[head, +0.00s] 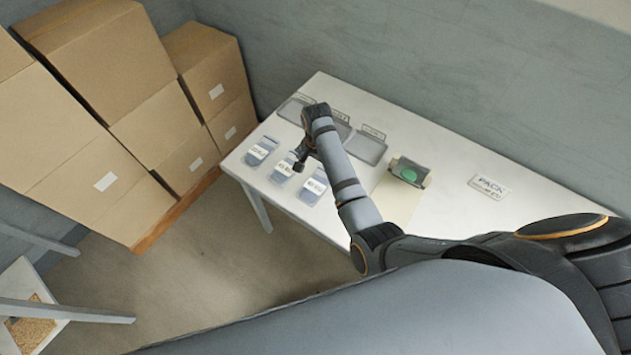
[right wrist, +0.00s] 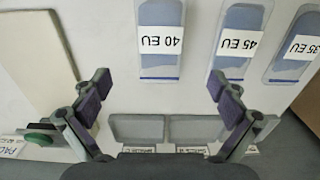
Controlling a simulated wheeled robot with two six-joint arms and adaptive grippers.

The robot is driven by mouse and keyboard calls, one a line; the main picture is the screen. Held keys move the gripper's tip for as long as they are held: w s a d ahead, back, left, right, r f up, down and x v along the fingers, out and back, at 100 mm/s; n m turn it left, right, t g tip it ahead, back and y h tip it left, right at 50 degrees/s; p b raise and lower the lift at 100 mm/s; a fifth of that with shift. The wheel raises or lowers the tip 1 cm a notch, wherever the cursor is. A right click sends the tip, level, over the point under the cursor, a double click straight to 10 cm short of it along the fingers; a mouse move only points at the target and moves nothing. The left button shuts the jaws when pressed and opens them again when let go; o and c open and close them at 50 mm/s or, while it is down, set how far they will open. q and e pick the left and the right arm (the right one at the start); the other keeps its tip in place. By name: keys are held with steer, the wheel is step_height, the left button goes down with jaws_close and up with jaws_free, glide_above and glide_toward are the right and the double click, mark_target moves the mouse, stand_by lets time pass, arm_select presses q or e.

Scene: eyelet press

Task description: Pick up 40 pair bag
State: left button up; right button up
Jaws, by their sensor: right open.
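The 40 EU bag (right wrist: 160,62) is a blue-grey pouch with a white label, lying flat on the white table. In the right wrist view it lies at the top, centred between my fingers. In the head view it is the rightmost of three bags (head: 314,188). My right gripper (head: 299,162) is open and empty above the table beside the bags. Its spread fingers also show in the right wrist view (right wrist: 160,84), and the 40 EU bag is not between the fingertips. My left gripper is out of view.
The 45 EU bag (right wrist: 237,35) and the 35 EU bag (right wrist: 295,45) lie beside it. Grey trays (head: 366,150) stand behind, partly hidden by my arm. A device with a green top (head: 408,172) and a PACK card (head: 489,187) are at right. Cardboard boxes (head: 160,125) stand left.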

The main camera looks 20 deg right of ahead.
mark_target(316, 184)
step_height(316, 184, down, 2)
steer(key=shift+w+f, duration=0.1)
steer(key=shift+f, duration=0.15)
steer(key=shift+w+f, duration=0.3)
steer(key=shift+f, duration=0.15)
steer(key=shift+s+f+p, duration=0.25)
steer(key=shift+f, duration=0.35)
steer(key=shift+s+f+p, duration=0.25)
steer(key=shift+f, duration=0.3)
step_height(316, 184, down, 2)
steer(key=shift+a+f, duration=0.1)
steer(key=shift+f, duration=0.15)
steer(key=shift+w, duration=0.1)
steer(key=c, duration=0.7)
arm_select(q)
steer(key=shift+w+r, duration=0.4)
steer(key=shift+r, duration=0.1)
arm_select(e)
steer(key=c, duration=0.6)
steer(key=shift+r, duration=0.1)
